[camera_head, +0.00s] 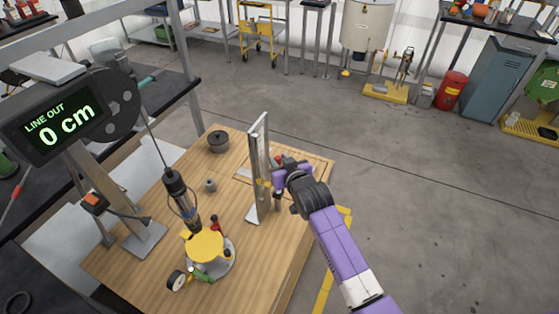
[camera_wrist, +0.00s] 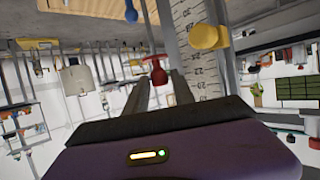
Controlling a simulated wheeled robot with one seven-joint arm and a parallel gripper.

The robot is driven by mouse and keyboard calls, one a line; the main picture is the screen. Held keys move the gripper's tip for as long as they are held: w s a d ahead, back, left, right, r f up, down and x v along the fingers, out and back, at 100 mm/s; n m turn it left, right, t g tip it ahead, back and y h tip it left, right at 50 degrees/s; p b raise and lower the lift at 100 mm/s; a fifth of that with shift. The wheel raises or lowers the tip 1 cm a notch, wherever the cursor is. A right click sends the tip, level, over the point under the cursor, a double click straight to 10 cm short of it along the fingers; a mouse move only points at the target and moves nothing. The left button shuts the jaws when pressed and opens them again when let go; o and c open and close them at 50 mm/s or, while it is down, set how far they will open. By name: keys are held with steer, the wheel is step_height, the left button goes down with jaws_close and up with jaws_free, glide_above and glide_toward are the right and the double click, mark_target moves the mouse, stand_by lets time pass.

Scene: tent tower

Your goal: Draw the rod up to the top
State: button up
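An upright metal stand (camera_head: 259,170) is on the wooden table. A numbered scale (camera_wrist: 196,45) runs along it in the wrist view. My gripper (camera_head: 279,180) is at the stand's right side in the head view. In the wrist view its fingers (camera_wrist: 160,82) are apart, with the red knob seen between their tips. I cannot tell whether they touch it.
A display (camera_head: 62,121) reads "LINE OUT 0 cm" at the left. A yellow-topped round device (camera_head: 205,247) with a cable stands at the table front. A dark pot (camera_head: 218,141) and small grey piece (camera_head: 210,185) are left of the stand. Floor to the right is clear.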

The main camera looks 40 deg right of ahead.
jaws_close()
stand_by(1.3)
